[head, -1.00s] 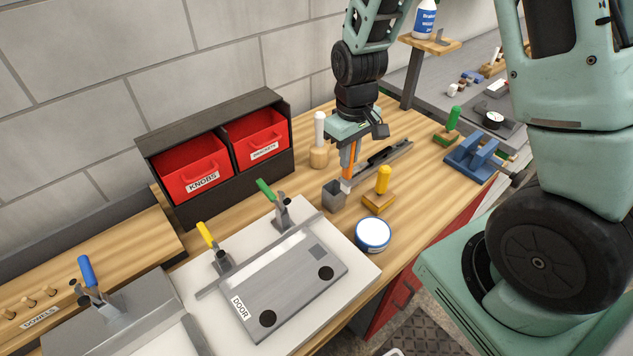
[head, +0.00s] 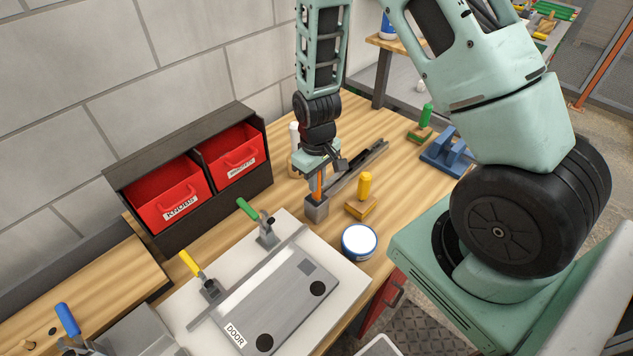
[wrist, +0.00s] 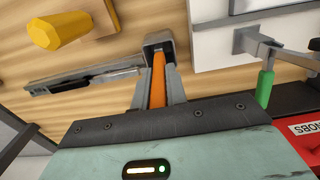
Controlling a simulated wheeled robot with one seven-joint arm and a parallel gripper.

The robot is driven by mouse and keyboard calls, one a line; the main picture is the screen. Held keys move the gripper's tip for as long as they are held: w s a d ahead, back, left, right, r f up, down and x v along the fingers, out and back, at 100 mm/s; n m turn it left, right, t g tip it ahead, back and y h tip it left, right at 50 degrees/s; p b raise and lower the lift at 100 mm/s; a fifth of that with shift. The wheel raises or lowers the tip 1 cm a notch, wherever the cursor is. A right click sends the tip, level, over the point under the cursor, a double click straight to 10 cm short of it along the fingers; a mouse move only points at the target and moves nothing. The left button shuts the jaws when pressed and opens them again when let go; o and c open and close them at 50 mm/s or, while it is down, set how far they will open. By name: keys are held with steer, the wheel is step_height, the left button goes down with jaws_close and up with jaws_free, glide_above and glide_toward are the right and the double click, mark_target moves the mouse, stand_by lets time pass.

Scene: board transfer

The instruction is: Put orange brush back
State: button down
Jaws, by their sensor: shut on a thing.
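The orange brush (head: 318,186) is upright in my gripper (head: 316,181), which is shut on its handle. The brush's lower end is inside or right at the mouth of a small grey square cup (head: 316,210) on the wooden bench. In the wrist view the orange handle (wrist: 158,80) lies between the fingers (wrist: 159,92) and runs to the grey cup (wrist: 159,42). The bristles are hidden, and I cannot tell how deep the brush sits.
A dark rail tray (head: 360,165) lies right behind the cup. A yellow-handled block (head: 363,195) and a round tub (head: 359,241) stand to the right. A white board (head: 190,330) with toggle clamps is in front, red bins (head: 165,190) at left.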

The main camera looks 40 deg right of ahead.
steer(key=shift+f, duration=1)
steer(key=shift+f, duration=0.2)
steer(key=c, duration=1.4)
jaws_free()
steer(key=shift+r, duration=0.15)
